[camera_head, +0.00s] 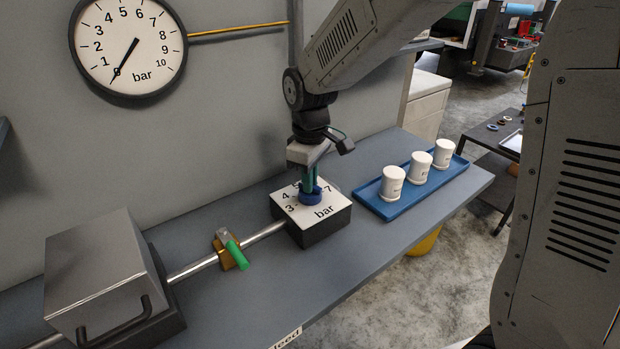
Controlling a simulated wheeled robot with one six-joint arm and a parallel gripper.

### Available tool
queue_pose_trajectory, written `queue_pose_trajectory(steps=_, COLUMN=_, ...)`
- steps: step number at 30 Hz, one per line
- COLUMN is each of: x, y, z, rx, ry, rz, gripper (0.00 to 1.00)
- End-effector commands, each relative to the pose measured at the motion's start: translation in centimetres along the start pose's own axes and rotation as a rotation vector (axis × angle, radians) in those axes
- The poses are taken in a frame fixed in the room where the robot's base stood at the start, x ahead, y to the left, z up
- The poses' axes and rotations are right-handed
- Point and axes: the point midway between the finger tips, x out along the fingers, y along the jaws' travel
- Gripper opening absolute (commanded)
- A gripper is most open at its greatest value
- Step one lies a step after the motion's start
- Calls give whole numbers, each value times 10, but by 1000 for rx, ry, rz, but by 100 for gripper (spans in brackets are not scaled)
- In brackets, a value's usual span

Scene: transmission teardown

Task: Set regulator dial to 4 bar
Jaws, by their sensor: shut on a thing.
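The regulator (312,226) is a dark box with a white top plate marked with numbers and "bar". Its blue dial (311,196) stands in the middle of the plate. My gripper (311,187) comes down from above and is shut on the blue dial. A round pressure gauge (128,46) hangs on the wall, scaled 0 to 10 bar. Its black needle points down and left, at about 0.
A pipe with a green-handled valve (233,250) runs from the regulator to a grey metal box (103,271) at left. A blue tray (411,190) with three white cups stands right of the regulator. The bench front is clear.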

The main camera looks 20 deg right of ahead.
Motion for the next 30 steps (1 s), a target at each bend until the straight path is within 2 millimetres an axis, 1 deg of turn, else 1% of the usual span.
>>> queue_pose_trajectory(steps=6, x=0, y=0, z=0, rx=-157, ry=0, rz=1, gripper=0)
queue_pose_trajectory(steps=14, x=-1, y=0, z=0, rx=-279, ry=1, rz=1, gripper=0)
queue_pose_trajectory(steps=21, x=-1, y=0, z=0, rx=-322, ry=1, rz=1, gripper=0)
queue_pose_trajectory(steps=30, x=-1, y=0, z=0, rx=-327, ry=1, rz=2, gripper=0)
